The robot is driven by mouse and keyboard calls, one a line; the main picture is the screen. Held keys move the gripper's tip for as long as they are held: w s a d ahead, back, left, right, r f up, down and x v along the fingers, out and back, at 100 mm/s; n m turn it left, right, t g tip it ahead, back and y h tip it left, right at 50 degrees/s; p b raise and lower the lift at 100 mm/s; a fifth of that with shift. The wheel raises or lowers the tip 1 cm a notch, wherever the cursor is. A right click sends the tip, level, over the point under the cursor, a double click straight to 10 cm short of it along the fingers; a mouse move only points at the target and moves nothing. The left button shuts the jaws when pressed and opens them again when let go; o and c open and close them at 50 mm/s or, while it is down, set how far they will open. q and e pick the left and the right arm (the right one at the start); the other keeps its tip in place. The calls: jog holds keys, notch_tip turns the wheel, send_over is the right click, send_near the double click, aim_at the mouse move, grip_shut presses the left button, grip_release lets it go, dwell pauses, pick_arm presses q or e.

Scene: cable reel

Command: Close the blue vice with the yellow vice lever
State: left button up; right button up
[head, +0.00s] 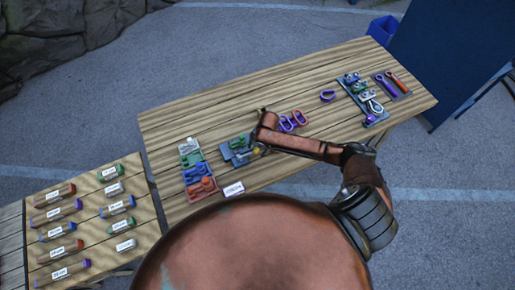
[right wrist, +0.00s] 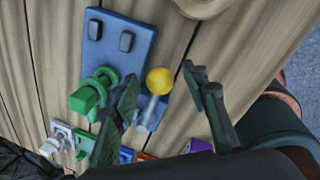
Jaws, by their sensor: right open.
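The blue vice (head: 227,153) stands near the middle of the table, beside a green part (head: 239,142). In the right wrist view its blue plate (right wrist: 118,42) carries two dark blocks, with the green part (right wrist: 92,95) at its lower end. The yellow vice lever shows as a round yellow knob (right wrist: 159,81) on a grey shaft; it also shows in the head view as a small yellow spot (head: 257,151). My right gripper (right wrist: 162,76) is open, one dark finger on each side of the knob, with no clear contact. My left gripper is not in view.
A tray (head: 183,147) of small green, blue and red vices lies to the left. Red and purple rings (head: 293,121), a tool plate (head: 379,121) and screwdrivers (head: 397,82) lie to the right. A lower table (head: 145,228) at left holds several labelled cylinders.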

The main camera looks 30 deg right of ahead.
jog(key=shift+c, duration=0.6)
grip_shut()
